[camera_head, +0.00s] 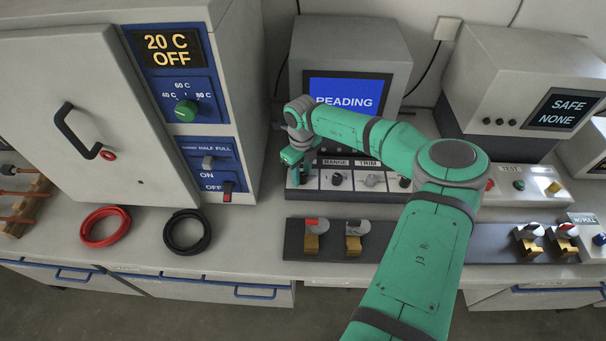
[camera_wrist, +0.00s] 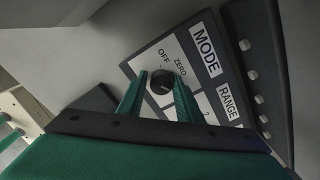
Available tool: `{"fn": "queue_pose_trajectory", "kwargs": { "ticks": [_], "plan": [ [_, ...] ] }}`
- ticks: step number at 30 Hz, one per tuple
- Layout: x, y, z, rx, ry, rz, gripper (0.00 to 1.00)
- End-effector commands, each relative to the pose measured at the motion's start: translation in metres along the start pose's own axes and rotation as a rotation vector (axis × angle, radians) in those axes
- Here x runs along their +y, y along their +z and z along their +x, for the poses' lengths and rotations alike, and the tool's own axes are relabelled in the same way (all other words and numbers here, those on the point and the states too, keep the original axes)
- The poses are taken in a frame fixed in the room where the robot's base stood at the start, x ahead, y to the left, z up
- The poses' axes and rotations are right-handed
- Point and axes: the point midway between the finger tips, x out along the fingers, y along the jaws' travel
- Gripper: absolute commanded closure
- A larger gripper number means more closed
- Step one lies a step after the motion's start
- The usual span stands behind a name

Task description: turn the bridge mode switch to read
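The bridge, a grey instrument with a sloped control panel (camera_head: 303,192), stands at the back centre. Its blue screen (camera_head: 346,93) shows "READING". In the wrist view, the mode switch (camera_wrist: 161,82) is a round black knob below the "MODE" label, with "OFF" and "ZERO" printed beside it. My gripper (camera_wrist: 160,80) has one green finger on each side of this knob, close against it. Any other mode marks are hidden by the fingers. In the head view, my gripper (camera_head: 297,164) is over the panel's left end, and my wrist hides the knob.
Range and trim knobs (camera_head: 337,179) sit just right of the mode switch. The heating cabinet (camera_head: 215,125) stands close on the left. Clamped samples (camera_head: 313,240) sit on a dark rail in front. Red (camera_head: 105,226) and black (camera_head: 186,232) cable coils lie at the left.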

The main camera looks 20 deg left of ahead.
Motion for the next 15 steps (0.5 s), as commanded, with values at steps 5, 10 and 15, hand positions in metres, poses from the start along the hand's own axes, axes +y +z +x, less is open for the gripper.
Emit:
{"fn": "queue_pose_trajectory", "kwargs": {
  "ticks": [5,10,15],
  "plan": [
    [0.000,-0.001,0.000,0.002,-0.001,-0.001,0.55],
    [-0.001,-0.002,0.000,0.004,-0.002,0.000,0.55],
    [-0.002,-0.002,-0.013,0.004,-0.003,0.001,0.55]
  ]
}}
